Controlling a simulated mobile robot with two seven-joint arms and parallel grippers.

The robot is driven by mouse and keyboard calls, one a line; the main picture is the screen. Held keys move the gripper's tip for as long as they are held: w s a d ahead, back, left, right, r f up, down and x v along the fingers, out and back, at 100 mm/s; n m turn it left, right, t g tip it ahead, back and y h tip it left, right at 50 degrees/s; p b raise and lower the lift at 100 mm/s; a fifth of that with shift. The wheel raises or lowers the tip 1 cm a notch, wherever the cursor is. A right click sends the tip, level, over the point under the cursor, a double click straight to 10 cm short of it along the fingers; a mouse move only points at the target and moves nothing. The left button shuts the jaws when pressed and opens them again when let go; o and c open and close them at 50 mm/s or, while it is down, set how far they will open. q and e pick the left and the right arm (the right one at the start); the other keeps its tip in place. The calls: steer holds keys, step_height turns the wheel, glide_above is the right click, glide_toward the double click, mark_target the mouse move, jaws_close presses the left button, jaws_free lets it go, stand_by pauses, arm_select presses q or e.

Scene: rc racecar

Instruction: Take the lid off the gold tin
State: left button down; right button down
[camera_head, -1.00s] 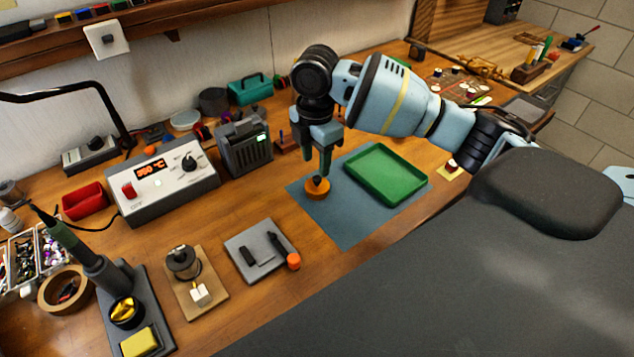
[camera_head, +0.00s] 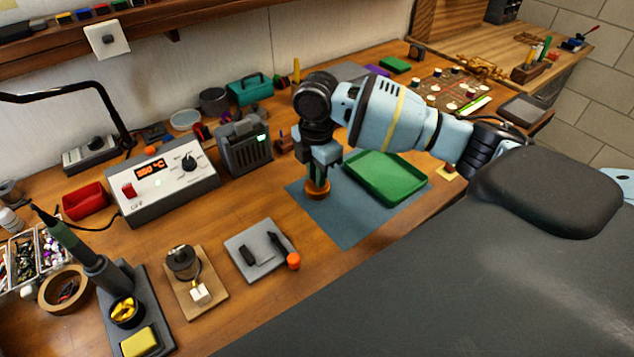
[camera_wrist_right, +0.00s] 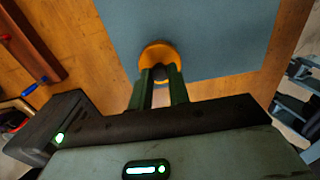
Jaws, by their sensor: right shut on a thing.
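The small round gold-orange tin (camera_head: 317,193) stands on the blue-grey mat (camera_head: 350,228), near its left edge. It also shows in the right wrist view (camera_wrist_right: 158,51) at the top middle. My right gripper (camera_head: 318,181) points down over the tin, and in the right wrist view its fingers (camera_wrist_right: 161,75) are shut on the dark knob on the tin's top. The fingers hide much of the knob. I cannot see a gap between the lid and the tin's body. My left gripper is not in view.
A green tray (camera_head: 388,180) lies on the mat just right of the gripper. A dark grey device with a green light (camera_head: 244,148) stands to the left behind. The mat's front part is clear. A grey tool pad (camera_head: 257,252) lies front left.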

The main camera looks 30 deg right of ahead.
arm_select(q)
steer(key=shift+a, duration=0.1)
arm_select(e)
steer(key=shift+r, duration=0.15)
